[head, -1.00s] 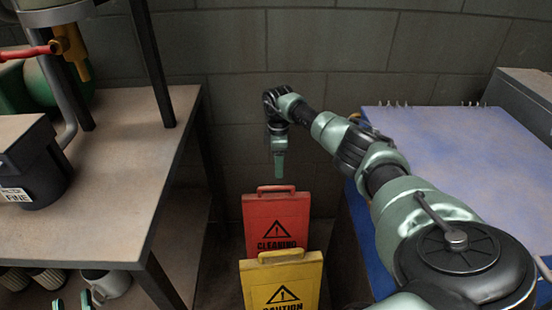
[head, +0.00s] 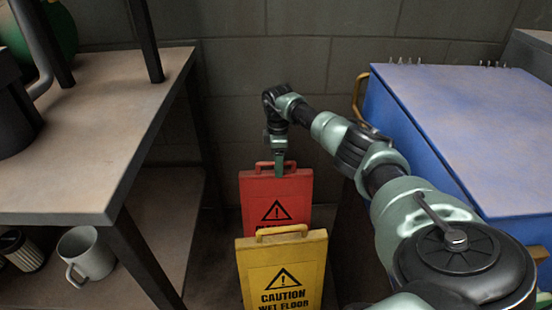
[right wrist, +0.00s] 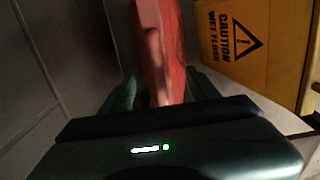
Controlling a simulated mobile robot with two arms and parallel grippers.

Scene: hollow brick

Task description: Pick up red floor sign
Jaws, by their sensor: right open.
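The red floor sign (head: 275,197) stands upright behind the yellow caution sign (head: 283,270), in the gap between the shelf and the blue cabinet. Its lower part is hidden by the yellow sign. My right gripper (head: 279,166) points down at the red sign's top handle. In the right wrist view, the red sign (right wrist: 160,50) lies between the open fingers of the right gripper (right wrist: 157,92). I cannot tell whether the fingers touch it. My left gripper is out of view.
The yellow sign stands close in front of the red one. A wooden shelf unit (head: 90,130) with a grey mug (head: 88,252) below is on the left. A blue cabinet (head: 410,130) is on the right. A block wall (head: 260,55) closes the back.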

